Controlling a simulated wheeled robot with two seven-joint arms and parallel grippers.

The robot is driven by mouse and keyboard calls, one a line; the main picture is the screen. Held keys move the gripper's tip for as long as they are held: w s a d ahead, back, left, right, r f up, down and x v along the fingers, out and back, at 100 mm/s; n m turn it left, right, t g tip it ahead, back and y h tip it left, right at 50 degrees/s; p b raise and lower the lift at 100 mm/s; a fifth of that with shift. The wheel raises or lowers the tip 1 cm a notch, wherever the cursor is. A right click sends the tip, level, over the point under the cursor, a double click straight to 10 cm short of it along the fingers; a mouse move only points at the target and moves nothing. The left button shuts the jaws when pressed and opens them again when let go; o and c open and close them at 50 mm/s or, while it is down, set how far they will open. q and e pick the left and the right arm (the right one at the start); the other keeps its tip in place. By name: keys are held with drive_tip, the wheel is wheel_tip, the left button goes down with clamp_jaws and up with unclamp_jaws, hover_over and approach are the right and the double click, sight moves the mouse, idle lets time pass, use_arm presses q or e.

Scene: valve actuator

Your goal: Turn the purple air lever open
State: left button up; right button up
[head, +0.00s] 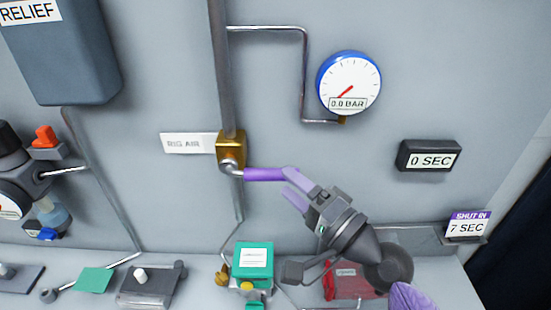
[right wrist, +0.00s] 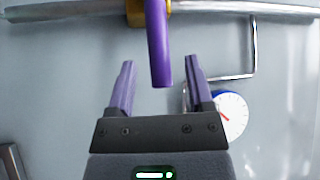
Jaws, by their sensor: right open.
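The purple air lever (head: 264,174) points to the right, nearly level, from a brass valve (head: 231,150) on a vertical pipe beside the "RIG AIR" label. My right gripper (head: 290,187) is at the lever's free end in the head view. In the right wrist view, the lever (right wrist: 158,45) hangs down with its end between the two open fingers of the gripper (right wrist: 160,75). Gaps show on both sides of the lever, so the fingers appear apart from it. My left gripper is not in view.
A gauge (head: 349,83) reading 0.0 BAR and a "0 SEC" display (head: 429,155) are on the wall at right. A green box (head: 253,260) and a red item (head: 347,283) are on the ledge below. A "SHUT IN 7 SEC" sign (head: 466,227) stands at far right.

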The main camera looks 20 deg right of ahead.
sight(277, 180)
drive_tip(key=shift+p+x, duration=0.35)
drive_tip(key=shift+x, duration=1.5)
drive_tip(key=shift+s+f, duration=0.1)
clamp_jaws()
